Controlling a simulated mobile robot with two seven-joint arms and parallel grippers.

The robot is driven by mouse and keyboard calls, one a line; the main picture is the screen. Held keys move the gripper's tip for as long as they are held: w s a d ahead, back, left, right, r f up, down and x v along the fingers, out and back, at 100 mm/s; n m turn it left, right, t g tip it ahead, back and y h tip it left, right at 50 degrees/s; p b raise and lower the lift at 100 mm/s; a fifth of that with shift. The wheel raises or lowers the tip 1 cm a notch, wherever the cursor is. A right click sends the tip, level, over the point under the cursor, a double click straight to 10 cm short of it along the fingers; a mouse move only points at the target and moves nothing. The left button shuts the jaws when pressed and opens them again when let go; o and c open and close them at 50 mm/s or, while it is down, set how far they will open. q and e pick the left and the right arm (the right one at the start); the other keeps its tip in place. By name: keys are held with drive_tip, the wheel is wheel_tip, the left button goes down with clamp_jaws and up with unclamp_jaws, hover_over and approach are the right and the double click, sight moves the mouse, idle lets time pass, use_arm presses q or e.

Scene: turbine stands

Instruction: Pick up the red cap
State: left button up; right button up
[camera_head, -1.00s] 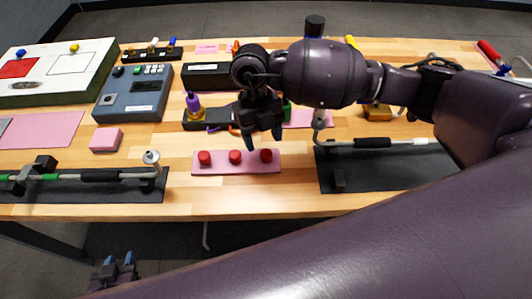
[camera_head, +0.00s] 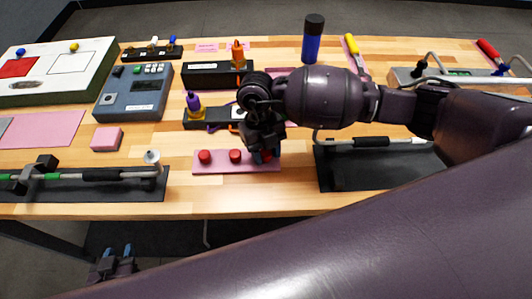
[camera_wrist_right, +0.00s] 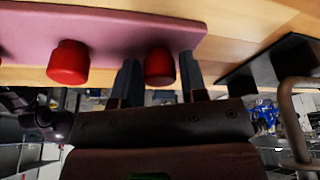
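Three red caps sit in a row on a pink pad: the left cap (camera_head: 204,156), the middle cap (camera_head: 235,156) and the right cap, which is mostly hidden behind my right gripper (camera_head: 266,154) in the head view. In the right wrist view the right cap (camera_wrist_right: 159,66) stands between the two fingers of my right gripper (camera_wrist_right: 160,80), which are open on either side of it. The right finger is very close to the cap; contact cannot be told. The middle cap (camera_wrist_right: 68,62) is left of the fingers. My left gripper (camera_head: 117,254) is open and empty, below the table's front edge.
The pink pad (camera_head: 222,168) lies near the table's front edge. Dark mats with metal rods lie left (camera_head: 130,188) and right (camera_head: 350,180) of it. A black holder (camera_head: 220,115) with a purple-topped part stands behind. Bare wood surrounds the pad.

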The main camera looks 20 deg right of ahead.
clamp_jaws()
drive_tip(key=shift+r, duration=0.1)
wheel_tip(320, 180, up, 20)
drive_tip(key=shift+b, duration=0.3)
idle(0.3)
drive_tip(key=shift+c, duration=1)
unclamp_jaws()
clamp_jaws()
